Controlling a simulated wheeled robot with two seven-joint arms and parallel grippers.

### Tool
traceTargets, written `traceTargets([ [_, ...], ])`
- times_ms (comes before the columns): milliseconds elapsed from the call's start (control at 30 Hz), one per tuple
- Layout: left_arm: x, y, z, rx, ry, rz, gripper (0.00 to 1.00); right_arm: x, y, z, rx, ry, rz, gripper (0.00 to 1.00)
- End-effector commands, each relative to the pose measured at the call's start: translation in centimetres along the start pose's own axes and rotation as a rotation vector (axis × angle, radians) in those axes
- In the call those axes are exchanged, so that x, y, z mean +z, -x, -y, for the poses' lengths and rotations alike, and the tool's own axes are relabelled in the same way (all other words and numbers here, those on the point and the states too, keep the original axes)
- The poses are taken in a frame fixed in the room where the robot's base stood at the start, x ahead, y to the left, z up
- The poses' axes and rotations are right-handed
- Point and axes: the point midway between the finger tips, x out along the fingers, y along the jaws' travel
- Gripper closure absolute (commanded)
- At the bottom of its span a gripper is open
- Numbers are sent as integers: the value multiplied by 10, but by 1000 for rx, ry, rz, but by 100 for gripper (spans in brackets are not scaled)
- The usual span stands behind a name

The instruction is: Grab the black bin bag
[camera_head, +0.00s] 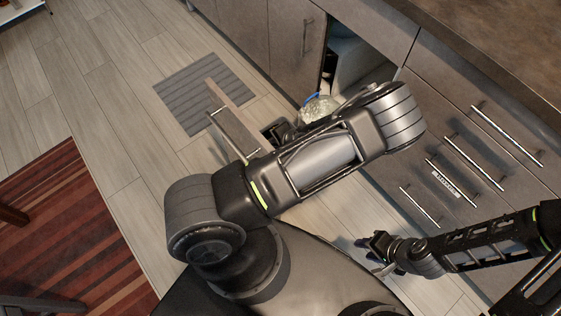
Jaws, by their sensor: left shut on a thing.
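My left gripper (277,130) is low in front of the open cabinet, partly hidden behind my own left arm. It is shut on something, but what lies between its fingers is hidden. Just right of it, at the cabinet opening, is a crumpled, shiny greyish plastic bundle (318,108) with a blue edge. I cannot make out a clearly black bin bag. My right gripper (376,256) is low over the floor in front of the drawers, apart from everything. Its fingers are too small to tell open from shut.
The open cabinet door (238,128) stands out over the floor, left of my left gripper. A pale container (347,52) is inside the cabinet. Drawers with bar handles (470,165) are at right. A grey mat (190,88) and a striped rug (75,235) lie on the floor.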

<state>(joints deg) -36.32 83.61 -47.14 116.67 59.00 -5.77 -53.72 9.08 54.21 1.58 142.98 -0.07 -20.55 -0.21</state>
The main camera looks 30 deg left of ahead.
Motion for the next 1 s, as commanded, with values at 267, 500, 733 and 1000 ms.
traceTargets([
  [267, 0, 0, 0, 1, 0, 0, 100, 0, 0, 0, 0, 0, 0, 64],
  [500, 0, 0, 0, -1, 1, -1, 100, 0, 0, 0, 0, 0, 0, 64],
  [733, -1, 3, 2, -2, 1, -2, 100, 0, 1, 0, 0, 0, 0, 64],
  [1000, -1, 21, 14, -1, 0, -3, 100, 0, 7, 3, 0, 0, 0, 64],
])
